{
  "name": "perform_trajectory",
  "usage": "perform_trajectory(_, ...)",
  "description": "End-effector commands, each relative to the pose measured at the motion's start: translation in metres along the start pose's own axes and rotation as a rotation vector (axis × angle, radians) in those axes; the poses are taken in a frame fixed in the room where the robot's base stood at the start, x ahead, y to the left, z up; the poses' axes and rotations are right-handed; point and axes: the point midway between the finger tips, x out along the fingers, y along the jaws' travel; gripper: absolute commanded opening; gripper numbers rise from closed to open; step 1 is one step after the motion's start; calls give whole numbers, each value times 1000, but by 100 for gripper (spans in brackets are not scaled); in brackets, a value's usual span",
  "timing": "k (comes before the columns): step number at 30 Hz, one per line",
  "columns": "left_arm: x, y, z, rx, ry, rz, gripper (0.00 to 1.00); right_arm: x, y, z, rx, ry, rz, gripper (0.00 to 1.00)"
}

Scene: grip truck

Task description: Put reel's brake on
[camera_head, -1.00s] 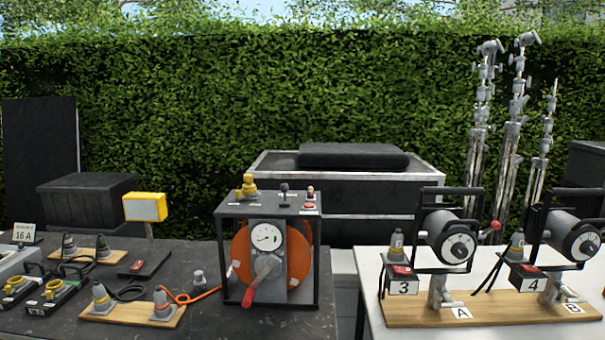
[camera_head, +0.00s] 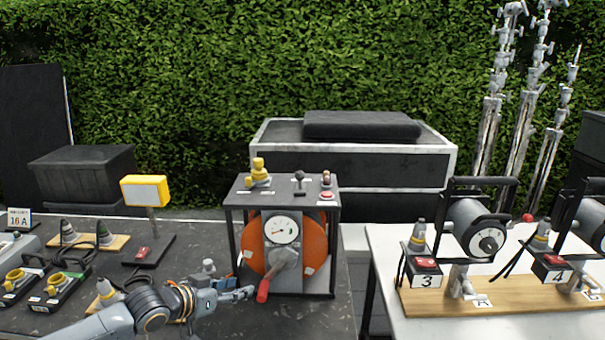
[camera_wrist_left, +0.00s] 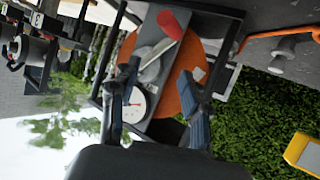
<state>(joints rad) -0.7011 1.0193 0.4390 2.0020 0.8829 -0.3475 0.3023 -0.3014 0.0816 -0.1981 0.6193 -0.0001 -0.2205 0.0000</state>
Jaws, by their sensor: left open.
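The orange cable reel (camera_head: 316,243) stands in a black frame (camera_head: 334,250) on the dark table. Its grey front plate carries a round gauge (camera_head: 282,229) and a crank with a red handle (camera_head: 263,290). On the frame's top are a black-knobbed lever (camera_head: 299,180), a yellow connector (camera_head: 259,174) and a red button (camera_head: 327,195). The labels are too small to read, so I cannot tell which control is the brake. My left gripper (camera_head: 243,293) is open and empty, low and just left of the crank handle. In the left wrist view its fingers (camera_wrist_left: 163,95) spread before the reel (camera_wrist_left: 180,80).
Cable connectors on wooden boards (camera_head: 120,241) and a yellow-headed stand (camera_head: 146,191) are left of the reel. A black case (camera_head: 440,170) stands behind.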

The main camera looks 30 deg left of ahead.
Motion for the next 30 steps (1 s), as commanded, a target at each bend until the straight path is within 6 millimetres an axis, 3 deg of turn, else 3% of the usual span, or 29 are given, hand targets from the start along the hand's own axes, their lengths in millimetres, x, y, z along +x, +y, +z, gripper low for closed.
perform_trajectory(1,0,-3,-38,1,64,22,46,-2,0,0,0,-1,0,67)
perform_trajectory(3,-1,-1,-91,-21,165,64,46,-2,0,0,0,-1,0,67)
perform_trajectory(6,-6,9,-160,-54,295,131,46,-3,0,0,0,-1,0,67)
perform_trajectory(9,-12,18,-203,-82,378,181,46,-4,-1,0,0,0,-2,67)
perform_trajectory(13,-15,24,-225,-100,423,209,46,-3,-4,-1,0,1,-5,67)
perform_trajectory(30,6,28,-234,-99,429,210,46,22,-4,0,-1,3,-4,67)
